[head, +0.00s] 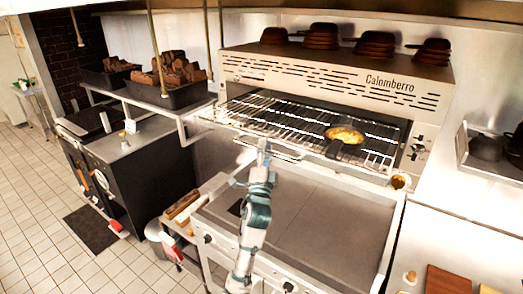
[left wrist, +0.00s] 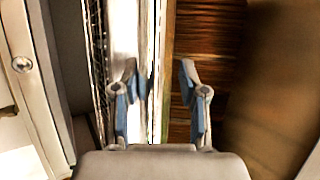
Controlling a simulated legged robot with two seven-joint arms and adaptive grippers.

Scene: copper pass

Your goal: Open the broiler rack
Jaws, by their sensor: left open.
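The broiler (head: 340,82), marked "Calomberro", has a wire broiler rack (head: 270,107) in its opening. A dark pan with yellow food (head: 344,135) sits on the right part of the rack. The rack's front bar (head: 232,127) runs along the broiler's front. My left gripper (head: 263,150) is at this front bar, left of the pan. In the left wrist view its two blue-padded fingers (left wrist: 158,80) are apart, with pale metal bars (left wrist: 150,45) showing between them. I cannot tell whether the fingers touch the bar.
A flat griddle (head: 320,215) lies below the rack, under my left arm. Stacked dark pans (head: 375,44) stand on the broiler's top. Black trays of brown blocks (head: 165,90) sit on a shelf at left. A small cup (head: 400,182) stands at the right front corner.

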